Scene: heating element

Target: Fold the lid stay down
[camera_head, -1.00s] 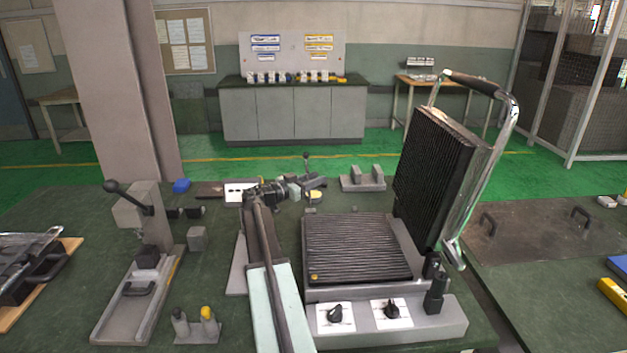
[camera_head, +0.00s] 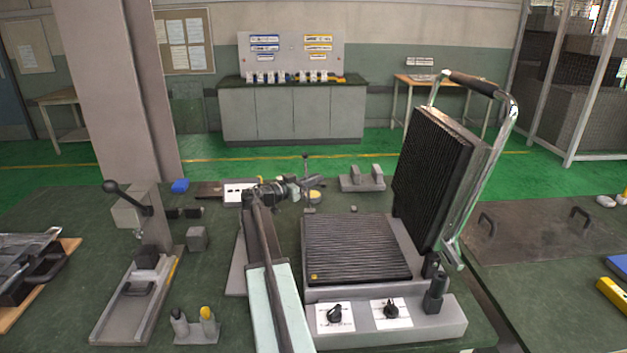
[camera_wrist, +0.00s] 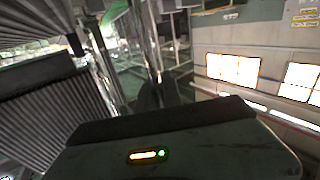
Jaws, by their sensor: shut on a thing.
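The grill's ribbed lid (camera_head: 432,180) stands raised and tilted back at the right, with a bent chrome handle (camera_head: 508,125). Its ribbed lower plate (camera_head: 355,250) lies bare. A slim upright post with a dark knob (camera_head: 306,157) stands behind the plate's left side and looks like the lid stay. My gripper (camera_head: 292,187) is at this post, low behind the plate. In the wrist view my dark fingertips (camera_wrist: 155,95) are shut at slim bright bars (camera_wrist: 146,45). The exact grip is blurred and partly hidden. The ribbed surface (camera_wrist: 45,110) shows at the left there.
Two dials (camera_head: 390,310) and a dark block (camera_head: 436,290) sit on the grill's front. A lever press (camera_head: 140,215) stands left. A grey bracket (camera_head: 362,180) stands behind the plate.

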